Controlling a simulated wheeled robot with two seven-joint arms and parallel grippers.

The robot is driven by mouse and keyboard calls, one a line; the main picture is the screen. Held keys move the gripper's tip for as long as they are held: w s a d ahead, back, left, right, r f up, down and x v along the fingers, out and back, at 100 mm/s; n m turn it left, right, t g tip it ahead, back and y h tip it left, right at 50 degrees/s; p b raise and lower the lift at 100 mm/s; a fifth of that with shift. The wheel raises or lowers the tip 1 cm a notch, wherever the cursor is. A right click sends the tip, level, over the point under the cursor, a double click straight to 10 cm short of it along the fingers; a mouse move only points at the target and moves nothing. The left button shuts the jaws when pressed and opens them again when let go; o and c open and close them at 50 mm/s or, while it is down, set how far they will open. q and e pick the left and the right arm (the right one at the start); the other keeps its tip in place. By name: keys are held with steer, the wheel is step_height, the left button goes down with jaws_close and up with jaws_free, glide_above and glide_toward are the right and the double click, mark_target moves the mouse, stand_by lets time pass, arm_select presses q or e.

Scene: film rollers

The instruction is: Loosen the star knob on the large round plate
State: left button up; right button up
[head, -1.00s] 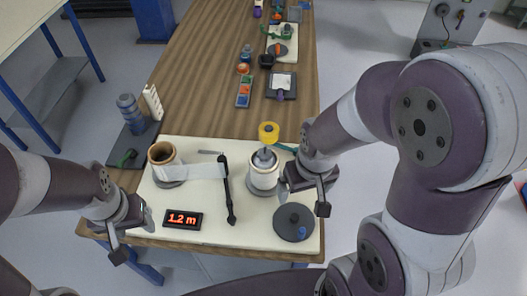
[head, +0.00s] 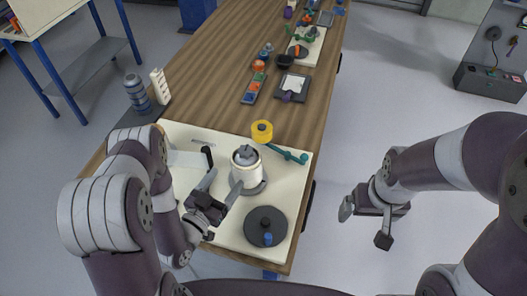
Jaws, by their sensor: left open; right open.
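A large dark round plate (head: 258,217) lies on the cream board's front right, with a small dark hub at its middle and a blue knob (head: 268,239) near its front edge. A white film roller (head: 247,174) stands behind it, topped by a grey lobed knob (head: 244,152). I cannot tell which knob is the star knob. My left gripper (head: 222,184) is open, in front and left of the roller, its fingers pointing towards it; contact cannot be told. My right gripper (head: 362,224) is open and empty, off the table's right edge.
A yellow knob (head: 262,132) and a teal lever (head: 290,155) are behind the roller. My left arm hides much of the board's left. The floor at right is free.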

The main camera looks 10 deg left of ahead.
mark_target(241, 157)
arm_select(q)
steer(key=p+x, duration=0.2)
steer(key=x, duration=0.9)
steer(key=shift+a+r, duration=0.1)
steer(key=shift+r, duration=0.05)
steer(key=shift+w, duration=0.55)
steer(key=c, duration=1)
